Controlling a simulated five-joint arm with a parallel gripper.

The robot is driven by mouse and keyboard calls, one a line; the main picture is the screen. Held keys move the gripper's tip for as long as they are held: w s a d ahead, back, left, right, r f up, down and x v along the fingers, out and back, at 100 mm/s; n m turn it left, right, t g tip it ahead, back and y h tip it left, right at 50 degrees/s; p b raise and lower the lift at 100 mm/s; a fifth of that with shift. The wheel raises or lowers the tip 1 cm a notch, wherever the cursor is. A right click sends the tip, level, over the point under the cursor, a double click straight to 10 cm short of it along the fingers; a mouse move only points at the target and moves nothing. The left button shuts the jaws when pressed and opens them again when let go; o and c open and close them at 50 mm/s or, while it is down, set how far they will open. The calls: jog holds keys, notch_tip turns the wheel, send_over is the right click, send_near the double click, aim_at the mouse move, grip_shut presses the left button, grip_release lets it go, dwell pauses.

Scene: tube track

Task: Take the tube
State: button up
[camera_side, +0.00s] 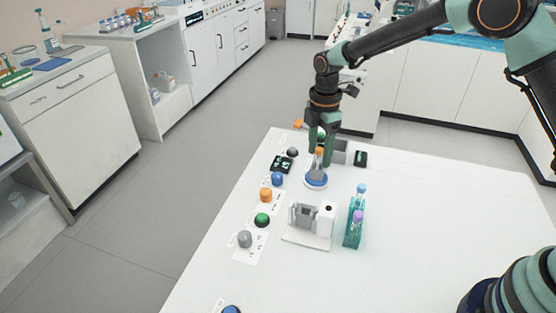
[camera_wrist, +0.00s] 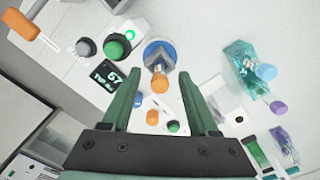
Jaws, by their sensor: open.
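A tube with an orange cap (camera_side: 319,153) stands on a round white and blue base (camera_side: 316,182). In the wrist view its orange cap (camera_wrist: 159,83) shows between my fingers, in front of the blue base (camera_wrist: 152,46). My gripper (camera_side: 320,162) is open and points down, with its fingers around the upper part of the tube. In the wrist view my gripper (camera_wrist: 159,78) has a clear gap on both sides of the cap. Part of the tube is hidden by the fingers in the side view.
A teal rack (camera_side: 353,236) holds tubes with blue and purple caps, right of the base. A grey and white device (camera_side: 305,216) stands in front. Several coloured buttons, including an orange one (camera_side: 265,194), line the left edge. A small display (camera_wrist: 105,78) is beside the base. The table's right side is clear.

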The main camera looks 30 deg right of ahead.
jog(key=shift+f, duration=0.1)
grip_shut()
notch_tip(320, 180, up, 20)
dwell(0.8)
